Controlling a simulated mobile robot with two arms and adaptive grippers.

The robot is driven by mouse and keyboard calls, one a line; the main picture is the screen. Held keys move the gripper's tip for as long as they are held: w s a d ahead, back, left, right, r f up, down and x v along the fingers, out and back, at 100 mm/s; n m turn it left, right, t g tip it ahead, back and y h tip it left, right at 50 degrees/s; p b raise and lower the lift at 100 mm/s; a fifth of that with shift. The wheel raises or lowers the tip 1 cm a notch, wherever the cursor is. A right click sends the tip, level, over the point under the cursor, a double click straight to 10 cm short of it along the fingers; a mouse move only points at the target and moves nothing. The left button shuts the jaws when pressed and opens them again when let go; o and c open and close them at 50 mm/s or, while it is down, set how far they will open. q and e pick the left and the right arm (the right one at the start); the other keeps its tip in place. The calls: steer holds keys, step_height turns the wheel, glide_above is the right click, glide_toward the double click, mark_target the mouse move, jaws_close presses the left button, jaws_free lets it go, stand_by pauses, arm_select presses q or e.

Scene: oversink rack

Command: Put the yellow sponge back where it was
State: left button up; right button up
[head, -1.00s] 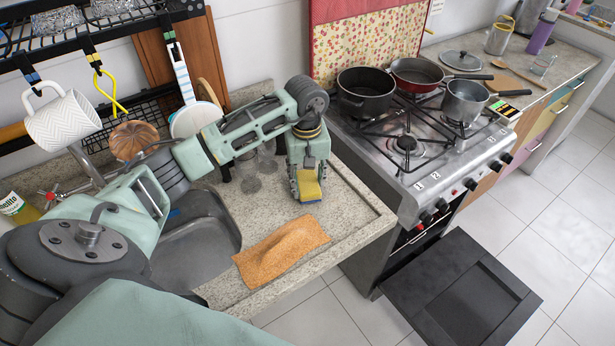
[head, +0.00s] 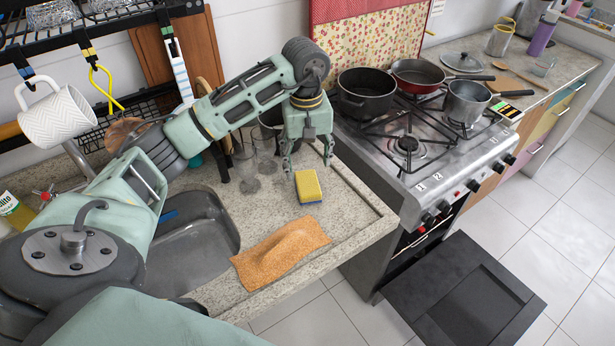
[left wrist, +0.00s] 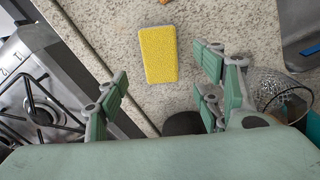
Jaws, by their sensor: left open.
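The yellow sponge (head: 308,186) lies on the speckled stone counter (head: 345,222), to the right of the sink and behind an orange-brown cloth (head: 281,252). Its darker blue underside shows along its lower edge. My left gripper (head: 307,168) is open and empty above and just behind the sponge, apart from it. In the left wrist view the sponge (left wrist: 158,54) lies flat on the counter beyond the spread fingers (left wrist: 163,95). My right gripper is in neither view.
The grey sink (head: 190,240) is left of the cloth. Clear glasses (head: 245,168) stand behind it. The stove (head: 415,145) with pots is at the right. A hanging rack (head: 90,30) with a white mug (head: 58,115) is at upper left.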

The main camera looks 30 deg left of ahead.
arm_select(q)
steer(key=shift+r+b, duration=0.5)
steer(key=shift+r, duration=2.15)
